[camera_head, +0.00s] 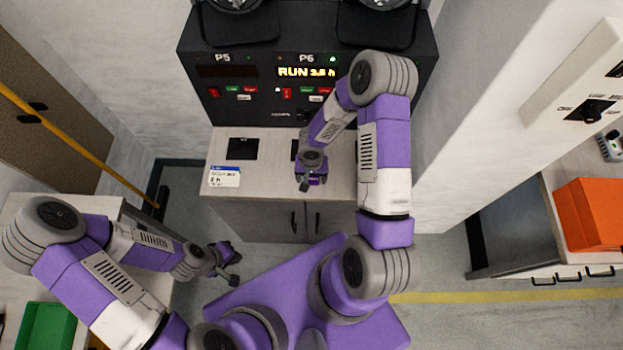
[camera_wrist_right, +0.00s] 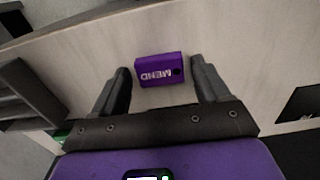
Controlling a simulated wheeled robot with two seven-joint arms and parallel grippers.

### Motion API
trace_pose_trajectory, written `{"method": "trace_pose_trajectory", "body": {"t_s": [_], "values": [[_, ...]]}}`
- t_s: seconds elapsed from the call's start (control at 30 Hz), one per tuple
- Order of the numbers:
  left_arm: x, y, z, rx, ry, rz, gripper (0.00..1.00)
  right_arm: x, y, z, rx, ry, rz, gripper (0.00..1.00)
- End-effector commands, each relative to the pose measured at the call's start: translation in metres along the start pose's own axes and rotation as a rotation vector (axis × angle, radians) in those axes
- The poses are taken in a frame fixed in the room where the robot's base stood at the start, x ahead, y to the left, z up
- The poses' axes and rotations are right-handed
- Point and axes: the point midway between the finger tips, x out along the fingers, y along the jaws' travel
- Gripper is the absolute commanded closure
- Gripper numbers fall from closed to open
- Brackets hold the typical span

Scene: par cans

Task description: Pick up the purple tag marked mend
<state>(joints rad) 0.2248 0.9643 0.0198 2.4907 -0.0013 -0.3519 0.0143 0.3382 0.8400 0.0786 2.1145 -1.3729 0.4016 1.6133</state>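The purple tag (camera_wrist_right: 158,71) has MEND in pale letters, upside down in the right wrist view, and a dark hole near one end. It lies on the pale counter top between and just ahead of the fingertips of my right gripper (camera_wrist_right: 158,78). That gripper is open and its fingers look apart from the tag. In the head view the tag (camera_head: 315,181) is a small purple patch by my right gripper (camera_head: 310,186), partly hidden by it. My left gripper (camera_head: 234,265) is at the lower left, away from the counter; its fingers appear apart and empty.
The counter (camera_head: 262,176) carries a white card with a blue band (camera_head: 224,176) and dark square plates (camera_head: 243,149). Behind it stands a black panel (camera_head: 245,110) with P5 and P6 buttons. An orange bin (camera_head: 590,215) is at right, a green bin (camera_head: 45,327) lower left.

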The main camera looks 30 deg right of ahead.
Motion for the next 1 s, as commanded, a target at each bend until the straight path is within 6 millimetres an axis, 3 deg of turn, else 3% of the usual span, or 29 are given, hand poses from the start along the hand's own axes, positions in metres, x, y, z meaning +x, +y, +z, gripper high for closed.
{"method": "trace_pose_trajectory", "body": {"t_s": [0.07, 0.3, 0.63, 1.0], "values": [[0.000, 0.000, 0.000, 0.000, 0.000, 0.000, 1.00, 0.000, 0.000, 0.000, 0.000, 0.000, 0.000, 0.38], [0.000, 0.000, 0.000, 0.000, 0.000, 0.000, 1.00, 0.000, 0.000, 0.000, 0.000, 0.000, 0.000, 0.74], [-0.002, 0.001, 0.000, 0.000, 0.000, 0.000, 1.00, -0.011, 0.000, -0.001, -0.001, 0.002, -0.001, 0.75], [-0.014, 0.005, 0.001, 0.000, 0.000, 0.000, 1.00, -0.082, 0.000, -0.001, 0.000, 0.003, -0.001, 0.75]]}}
